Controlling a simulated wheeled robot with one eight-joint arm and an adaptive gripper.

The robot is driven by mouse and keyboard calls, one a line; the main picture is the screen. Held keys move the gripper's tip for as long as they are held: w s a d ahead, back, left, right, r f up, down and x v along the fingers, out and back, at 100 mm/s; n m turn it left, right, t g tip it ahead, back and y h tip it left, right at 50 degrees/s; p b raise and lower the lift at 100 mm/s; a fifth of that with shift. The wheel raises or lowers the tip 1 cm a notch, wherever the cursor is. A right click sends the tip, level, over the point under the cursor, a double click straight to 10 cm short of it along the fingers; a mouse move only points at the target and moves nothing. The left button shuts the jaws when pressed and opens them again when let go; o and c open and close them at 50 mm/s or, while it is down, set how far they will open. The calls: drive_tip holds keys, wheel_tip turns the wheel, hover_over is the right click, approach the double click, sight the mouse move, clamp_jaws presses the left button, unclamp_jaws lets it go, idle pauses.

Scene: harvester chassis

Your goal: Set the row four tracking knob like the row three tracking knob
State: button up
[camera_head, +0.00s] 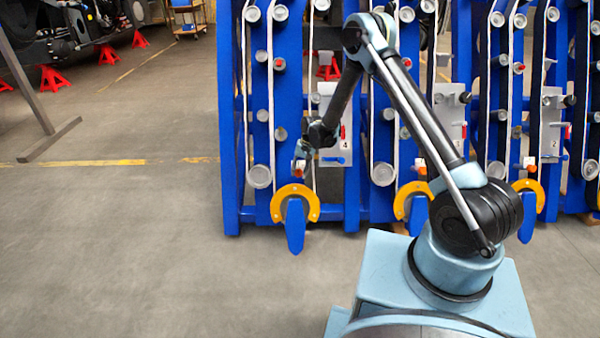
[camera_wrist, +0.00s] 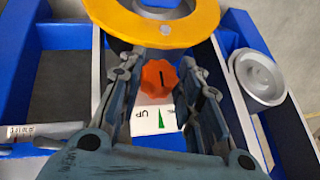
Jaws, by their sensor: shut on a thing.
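The row four tracking knob, an orange lobed knob (camera_wrist: 160,76), sits between the two fingers of my gripper (camera_wrist: 162,62) in the wrist view. The gripper is shut on it. A black line on the knob's face runs nearly up and down in the picture. Beside it is a white label (camera_wrist: 143,116) with a green wedge and upside-down letters that read UP. In the head view my gripper (camera_head: 303,151) is at this knob on the leftmost row, by the plate marked 4 (camera_head: 335,143). The row three tracking knob (camera_head: 421,169) shows small and reddish in the head view; its setting is too small to tell.
A yellow-orange ring (camera_head: 277,206) sits just below the row four knob. Blue frame uprights (camera_head: 229,130) and pale rollers (camera_head: 259,177) stand close around the gripper. Further rows stand to the right. The floor at left is open.

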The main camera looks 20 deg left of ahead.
drive_tip(key=n+h, duration=0.1)
drive_tip(key=h, duration=0.1)
drive_tip(key=n+t+h, duration=0.1)
drive_tip(key=h, duration=0.1)
drive_tip(key=shift+s+a, duration=0.2)
drive_tip(key=shift+a, duration=0.2)
drive_tip(key=shift+s+a+n+t+h, duration=0.1)
drive_tip(key=shift+a+n+t+h, duration=0.1)
drive_tip(key=shift+n+t+h, duration=0.9)
drive_tip(key=shift+h, duration=0.4)
drive_tip(key=o, duration=1)
drive_tip(key=shift+o, duration=0.2)
